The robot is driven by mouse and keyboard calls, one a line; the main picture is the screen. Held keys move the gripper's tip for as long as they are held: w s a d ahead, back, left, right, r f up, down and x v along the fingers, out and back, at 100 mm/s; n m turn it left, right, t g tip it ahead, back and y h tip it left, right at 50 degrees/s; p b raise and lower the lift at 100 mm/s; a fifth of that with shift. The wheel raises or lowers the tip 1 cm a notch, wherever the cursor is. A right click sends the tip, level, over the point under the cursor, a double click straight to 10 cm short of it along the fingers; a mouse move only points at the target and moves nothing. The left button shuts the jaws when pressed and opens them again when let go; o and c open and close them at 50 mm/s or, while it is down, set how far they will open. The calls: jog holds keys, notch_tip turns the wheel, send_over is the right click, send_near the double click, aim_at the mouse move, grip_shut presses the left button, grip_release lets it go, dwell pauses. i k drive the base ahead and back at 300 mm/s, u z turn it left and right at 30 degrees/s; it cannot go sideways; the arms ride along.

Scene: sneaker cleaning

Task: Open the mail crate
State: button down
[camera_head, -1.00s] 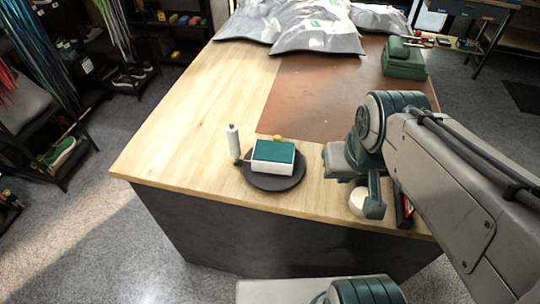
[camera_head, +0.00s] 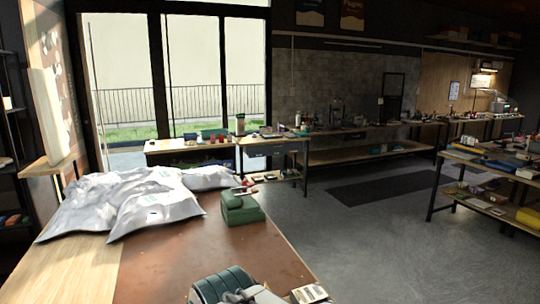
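I cannot pick out a mail crate for certain. A green lidded box (camera_head: 241,208) with something on its top sits on the far right of the worktable, on the brown mat (camera_head: 185,255). Its lid looks shut. Grey-white mailing bags (camera_head: 140,200) lie to its left at the table's far end. My gripper is outside the picture.
The wooden worktable (camera_head: 75,260) fills the lower left. Benches with small items stand along the back wall (camera_head: 335,148). A shelf table (camera_head: 490,175) stands at the right. Open grey floor (camera_head: 370,240) with a dark mat (camera_head: 380,188) lies between.

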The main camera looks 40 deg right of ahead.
aim_at(253, 151)
jog(key=z, duration=3.15)
jog(key=i, duration=3)
jog(key=u, duration=2.5)
jog(key=i, duration=0.85)
jog(key=z, duration=0.05)
